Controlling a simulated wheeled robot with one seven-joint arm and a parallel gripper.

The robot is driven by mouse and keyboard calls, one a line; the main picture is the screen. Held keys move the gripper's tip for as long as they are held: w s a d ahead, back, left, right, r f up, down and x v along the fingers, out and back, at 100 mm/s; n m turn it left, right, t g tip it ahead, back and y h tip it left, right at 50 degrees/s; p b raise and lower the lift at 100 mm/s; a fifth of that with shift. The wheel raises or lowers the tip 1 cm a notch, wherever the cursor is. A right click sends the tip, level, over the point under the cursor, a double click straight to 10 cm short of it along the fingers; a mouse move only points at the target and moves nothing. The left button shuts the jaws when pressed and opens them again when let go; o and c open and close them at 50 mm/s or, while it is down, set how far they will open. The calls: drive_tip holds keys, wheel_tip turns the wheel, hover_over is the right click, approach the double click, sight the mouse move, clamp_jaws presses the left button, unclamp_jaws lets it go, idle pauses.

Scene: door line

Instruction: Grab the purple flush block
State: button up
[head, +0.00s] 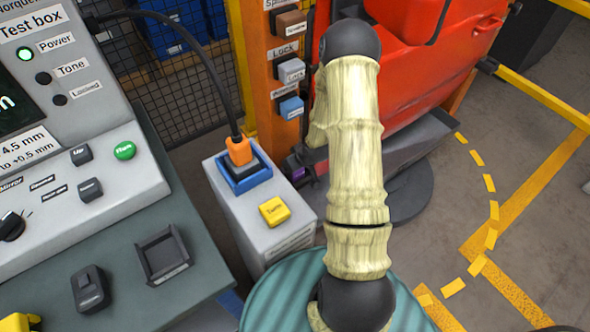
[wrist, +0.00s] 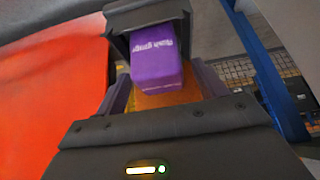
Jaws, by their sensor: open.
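The purple flush block (wrist: 155,62) shows in the wrist view, with white lettering on its face. Its upper end sits in a dark grey holder (wrist: 143,14). My gripper (wrist: 163,86) is open, with one finger on each side of the block's lower part. I cannot tell whether either finger touches it. In the head view a small purple patch (head: 299,174) shows left of my arm, beside the orange post; most of my gripper is hidden there.
An orange post (head: 259,60) carries labelled blocks, brown, grey and blue. A red door (head: 430,65) stands close behind my arm. A grey pedestal (head: 245,225) holds a yellow block (head: 274,211) and an orange plug. The test box (head: 70,110) is at left.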

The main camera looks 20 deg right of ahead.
drive_tip(key=c, duration=1.3)
drive_tip(key=shift+r, duration=0.1)
